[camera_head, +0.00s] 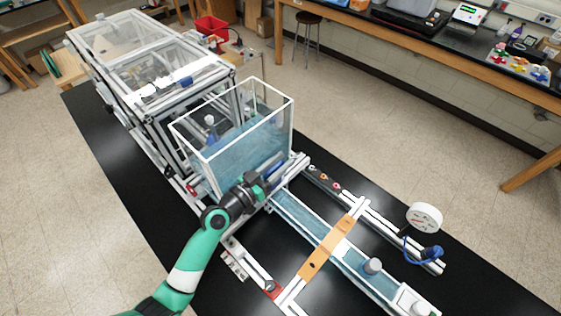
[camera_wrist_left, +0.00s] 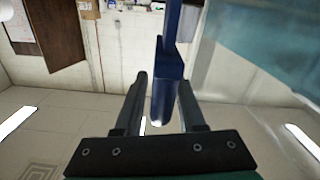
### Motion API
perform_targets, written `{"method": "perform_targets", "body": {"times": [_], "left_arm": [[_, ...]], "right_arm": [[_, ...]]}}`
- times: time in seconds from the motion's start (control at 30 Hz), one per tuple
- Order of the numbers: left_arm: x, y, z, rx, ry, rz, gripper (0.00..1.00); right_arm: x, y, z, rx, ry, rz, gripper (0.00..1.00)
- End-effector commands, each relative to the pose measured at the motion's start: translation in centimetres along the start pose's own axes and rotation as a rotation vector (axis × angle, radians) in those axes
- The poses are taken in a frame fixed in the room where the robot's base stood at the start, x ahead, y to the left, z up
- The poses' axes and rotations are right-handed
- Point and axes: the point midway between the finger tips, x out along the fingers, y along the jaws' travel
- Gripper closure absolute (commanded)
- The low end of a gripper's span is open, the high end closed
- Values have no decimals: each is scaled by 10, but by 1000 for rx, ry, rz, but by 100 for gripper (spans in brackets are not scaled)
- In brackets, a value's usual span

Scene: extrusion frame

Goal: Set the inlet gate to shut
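A clear water tank (camera_head: 250,140) stands in the middle of the bench. At its front lower edge is a blue part (camera_head: 277,168), perhaps the inlet gate's handle. My left gripper (camera_head: 266,182) is right at it and partly covers it. In the left wrist view, the same blue part (camera_wrist_left: 168,60) runs down between the two fingers (camera_wrist_left: 161,85) of my left gripper. The fingers stand apart on either side of it, with a visible gap on the left, so the gripper looks open. Whether the gate is raised or lowered is hard to tell. My right gripper is not in view.
A water channel (camera_head: 310,232) runs from the tank toward the lower right, crossed by an orange strip (camera_head: 327,247). A round gauge (camera_head: 424,217) and rails stand to the right. Framed clear boxes (camera_head: 165,70) are behind the tank. The black bench (camera_head: 480,290) is bare at the right.

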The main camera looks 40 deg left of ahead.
Motion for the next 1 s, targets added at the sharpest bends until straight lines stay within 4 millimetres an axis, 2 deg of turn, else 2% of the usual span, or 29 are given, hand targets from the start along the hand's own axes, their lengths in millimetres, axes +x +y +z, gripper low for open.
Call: {"method": "perform_targets", "body": {"times": [0.03, 0.2, 1.0], "left_arm": [[0, 0, 0, 0, 0, 0, 72], [0, 0, 0, 0, 0, 0, 100], [0, 1, 0, -1, 1, 1, 100]], "right_arm": [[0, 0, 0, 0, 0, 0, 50], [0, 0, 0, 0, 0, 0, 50], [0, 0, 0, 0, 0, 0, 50]]}}
